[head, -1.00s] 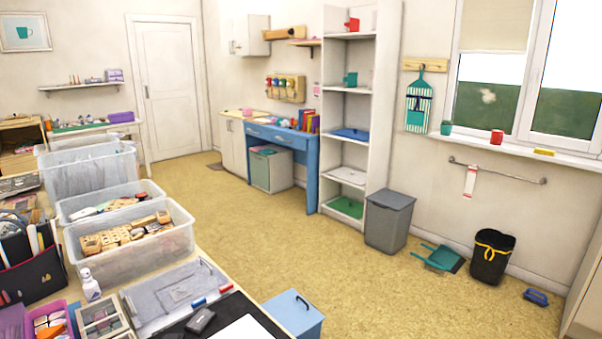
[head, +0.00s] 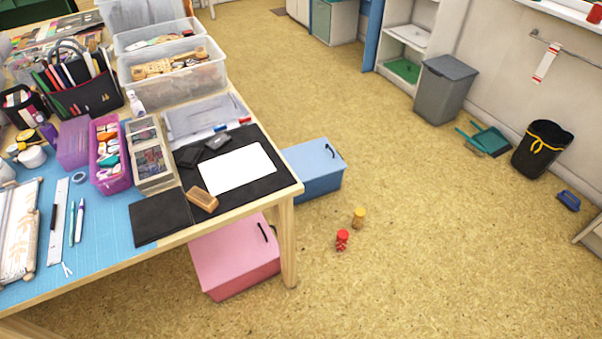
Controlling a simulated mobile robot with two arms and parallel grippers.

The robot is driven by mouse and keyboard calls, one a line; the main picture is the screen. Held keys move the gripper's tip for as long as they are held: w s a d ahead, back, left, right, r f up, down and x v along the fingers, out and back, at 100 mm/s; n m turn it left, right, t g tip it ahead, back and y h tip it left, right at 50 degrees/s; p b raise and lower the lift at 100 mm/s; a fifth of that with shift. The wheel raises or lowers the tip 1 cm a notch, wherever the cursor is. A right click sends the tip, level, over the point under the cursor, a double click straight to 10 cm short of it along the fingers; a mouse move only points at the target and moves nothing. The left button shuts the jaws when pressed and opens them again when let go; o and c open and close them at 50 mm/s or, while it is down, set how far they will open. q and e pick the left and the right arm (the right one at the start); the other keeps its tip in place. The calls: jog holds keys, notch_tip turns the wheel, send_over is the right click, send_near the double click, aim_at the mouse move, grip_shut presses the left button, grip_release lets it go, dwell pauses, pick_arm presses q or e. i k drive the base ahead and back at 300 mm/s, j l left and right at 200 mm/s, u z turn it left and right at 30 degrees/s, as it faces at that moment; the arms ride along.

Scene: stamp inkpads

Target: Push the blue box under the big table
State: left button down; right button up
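The blue box (head: 316,172) stands on the floor at the right side of the big table (head: 285,208). It has a lid and a dark handle on its right end. Its left end is hidden behind the table's corner, so I cannot tell how far it reaches beneath the top. The big table has a pale wooden edge and leg, and its top is crowded with craft supplies. Neither of my grippers is in view.
A pink box (head: 236,262) sits partly under the table's front edge. A red jar (head: 342,240) and a yellow jar (head: 358,218) stand on the floor near the blue box. A grey bin (head: 445,92), dustpan (head: 484,140) and black bin (head: 541,150) line the wall. Floor between is clear.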

aim_at(316, 187)
jog(key=i+l+z, duration=1.1)
jog(key=i+z, duration=0.6)
jog(key=i+j+u, duration=0.1)
jog(key=i+u, duration=0.25)
jog(key=i, duration=0.15)
jog(key=i+u, duration=0.3)
jog(key=i, duration=0.2)
jog(key=i+l+u, duration=0.35)
jog(key=i, duration=0.15)
jog(key=i+l+u, duration=0.15)
jog(key=i+u, duration=0.15)
jog(key=i, duration=0.15)
